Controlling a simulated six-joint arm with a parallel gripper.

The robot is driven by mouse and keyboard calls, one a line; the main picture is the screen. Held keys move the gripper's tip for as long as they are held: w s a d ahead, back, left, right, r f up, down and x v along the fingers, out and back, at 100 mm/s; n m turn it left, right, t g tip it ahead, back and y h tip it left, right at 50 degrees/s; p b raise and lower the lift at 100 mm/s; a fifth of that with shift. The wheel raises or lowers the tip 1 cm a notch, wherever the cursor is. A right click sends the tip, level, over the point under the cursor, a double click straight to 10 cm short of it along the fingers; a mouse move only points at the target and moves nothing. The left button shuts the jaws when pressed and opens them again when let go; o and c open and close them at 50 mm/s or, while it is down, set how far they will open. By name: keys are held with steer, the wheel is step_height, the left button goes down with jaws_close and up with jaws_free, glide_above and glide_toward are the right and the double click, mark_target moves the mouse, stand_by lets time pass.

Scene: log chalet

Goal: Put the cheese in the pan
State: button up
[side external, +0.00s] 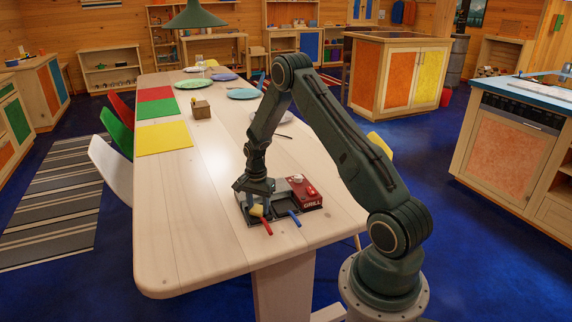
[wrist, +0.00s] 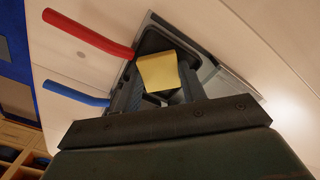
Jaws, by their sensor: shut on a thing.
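The cheese (side external: 257,211) is a small yellow slice, seen nearly square in the wrist view (wrist: 158,71). My gripper (side external: 258,203) points down over the grill and is shut on the cheese, with its fingers (wrist: 158,95) on either side. The cheese appears over the dark pan with the red handle (side external: 267,227); I cannot tell whether it touches the pan. The red handle (wrist: 88,33) points to the upper left in the wrist view. A second pan has a blue handle (side external: 294,218). My gripper hides part of the pans.
The grill (side external: 311,197) has a red part with lettering and stands near the front of the long pale table (side external: 180,230). Yellow, green and red mats, a wooden block (side external: 201,110) and several plates lie farther back. The front left of the table is clear.

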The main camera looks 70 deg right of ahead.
mark_target(258, 208)
steer(key=shift+f, duration=0.35)
steer(key=o, duration=0.7)
step_height(258, 208, up, 12)
steer(key=shift+r, duration=0.2)
stand_by(0.4)
stand_by(0.5)
